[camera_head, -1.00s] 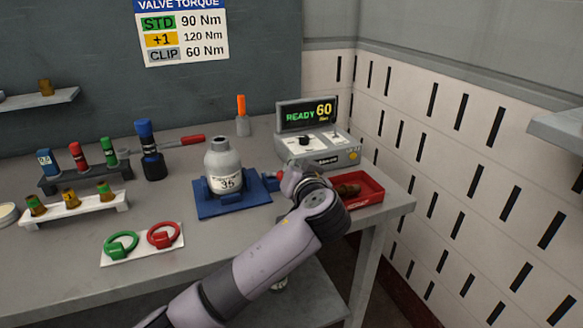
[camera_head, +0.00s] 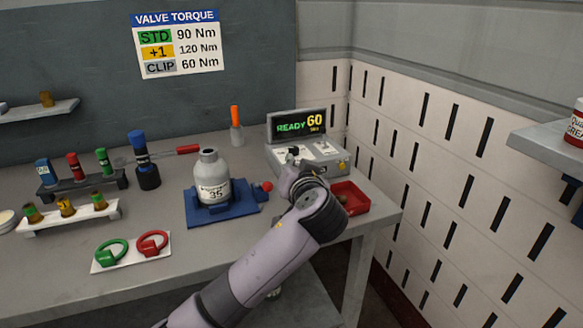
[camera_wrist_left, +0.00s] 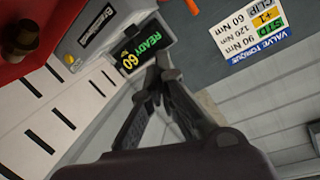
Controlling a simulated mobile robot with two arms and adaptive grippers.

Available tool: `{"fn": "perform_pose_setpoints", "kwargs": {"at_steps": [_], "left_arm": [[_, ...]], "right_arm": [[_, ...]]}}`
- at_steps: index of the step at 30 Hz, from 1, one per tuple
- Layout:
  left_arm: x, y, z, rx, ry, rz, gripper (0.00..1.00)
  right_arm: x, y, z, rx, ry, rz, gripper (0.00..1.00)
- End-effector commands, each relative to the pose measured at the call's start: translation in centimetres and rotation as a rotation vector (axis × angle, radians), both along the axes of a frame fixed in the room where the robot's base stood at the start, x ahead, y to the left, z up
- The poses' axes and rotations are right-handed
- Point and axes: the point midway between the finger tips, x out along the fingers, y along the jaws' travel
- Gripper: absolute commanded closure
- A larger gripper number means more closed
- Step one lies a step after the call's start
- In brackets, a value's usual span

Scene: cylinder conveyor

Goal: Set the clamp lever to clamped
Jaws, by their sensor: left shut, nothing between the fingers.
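The blue clamp fixture (camera_head: 228,217) sits on the bench and holds a grey cylinder (camera_head: 212,180) marked 35 upright. A red ball knob (camera_head: 267,186), which looks like the end of the clamp lever, shows at the fixture's right side. The lever's arm is mostly hidden, so I cannot tell its setting. My left gripper (camera_head: 291,160) is just right of the knob, in front of the grey console, and appears apart from it. In the left wrist view its fingers (camera_wrist_left: 162,65) meet at the tips, with nothing between them. My right gripper is out of view.
The console (camera_head: 310,158) reads READY 60. A red tray (camera_head: 356,204) lies right of my wrist. Green and red rings (camera_head: 130,250) lie on a white plate at front left. Racks (camera_head: 82,185) and a blue-capped tool (camera_head: 143,160) stand farther left.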

Motion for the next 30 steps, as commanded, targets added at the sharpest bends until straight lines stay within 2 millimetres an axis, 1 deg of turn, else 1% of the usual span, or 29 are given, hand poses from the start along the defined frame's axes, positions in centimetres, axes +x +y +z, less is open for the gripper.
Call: {"fn": "perform_pose_setpoints", "kwargs": {"at_steps": [2,4,9,12,17,26,30], "left_arm": [[-1.5,-0.2,0.0,-0.003,-0.002,0.001,1.00],[-2.8,-0.4,0.1,-0.004,-0.001,0.001,1.00],[-5.4,-0.8,0.6,-0.002,-0.002,0.001,1.00],[-6.3,-1.0,0.7,-0.001,-0.002,0.002,1.00],[-6.8,-1.0,0.8,0.000,-0.002,0.004,1.00],[-6.8,-1.0,0.8,0.000,-0.002,0.004,1.00],[-6.8,-1.0,0.8,0.000,-0.001,0.003,1.00]], "right_arm": [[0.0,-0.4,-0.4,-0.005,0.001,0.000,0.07],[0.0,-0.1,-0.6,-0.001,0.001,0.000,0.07],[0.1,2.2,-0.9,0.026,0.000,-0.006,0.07],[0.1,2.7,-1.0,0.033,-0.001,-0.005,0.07],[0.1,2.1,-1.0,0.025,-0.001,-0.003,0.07],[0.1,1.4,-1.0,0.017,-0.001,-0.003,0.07],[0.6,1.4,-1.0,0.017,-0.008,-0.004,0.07]]}}
